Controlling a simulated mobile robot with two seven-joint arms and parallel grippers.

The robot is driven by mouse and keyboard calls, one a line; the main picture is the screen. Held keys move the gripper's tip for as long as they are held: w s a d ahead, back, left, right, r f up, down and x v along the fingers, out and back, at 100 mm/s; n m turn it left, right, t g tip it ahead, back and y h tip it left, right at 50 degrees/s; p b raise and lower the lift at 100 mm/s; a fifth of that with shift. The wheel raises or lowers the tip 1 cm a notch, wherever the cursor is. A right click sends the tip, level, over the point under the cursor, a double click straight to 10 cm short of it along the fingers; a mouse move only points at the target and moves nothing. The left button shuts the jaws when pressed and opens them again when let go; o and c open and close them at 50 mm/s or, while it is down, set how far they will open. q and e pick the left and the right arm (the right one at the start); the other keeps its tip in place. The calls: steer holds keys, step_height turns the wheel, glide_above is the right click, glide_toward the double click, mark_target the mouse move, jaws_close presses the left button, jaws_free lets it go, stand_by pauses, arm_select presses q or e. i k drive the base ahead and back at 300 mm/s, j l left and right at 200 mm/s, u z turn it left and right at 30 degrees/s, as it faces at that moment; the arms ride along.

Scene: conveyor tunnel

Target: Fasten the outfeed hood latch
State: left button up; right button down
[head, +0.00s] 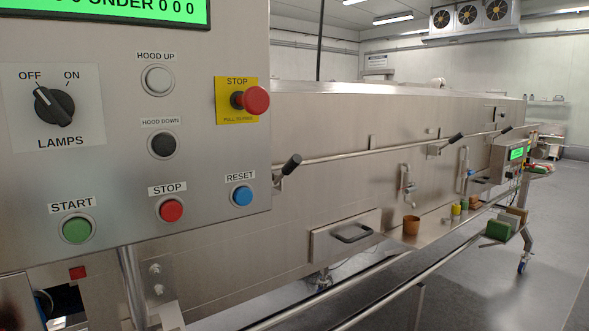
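A long steel tunnel hood (345,122) runs away to the right behind a control panel. A lever with a black grip (290,165) sits beside the panel's right edge, its grip tilted up. A second lever with a black grip (451,139) is farther along the hood, and a third dark grip (505,131) shows near the far end. Small metal fittings (407,179) are on the tunnel's side. I cannot tell which part is the outfeed latch or whether any is fastened. Neither of my grippers shows.
The control panel (128,195) fills the left foreground, with a red stop knob (256,99) sticking out. A drawer with a black handle (352,233) and a rail (370,285) are lower down.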

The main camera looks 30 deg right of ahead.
mark_target(296, 160)
steer(key=l, duration=1.1)
steer(key=i+l, duration=0.15)
steer(key=l, duration=0.9)
steer(key=u, duration=0.05)
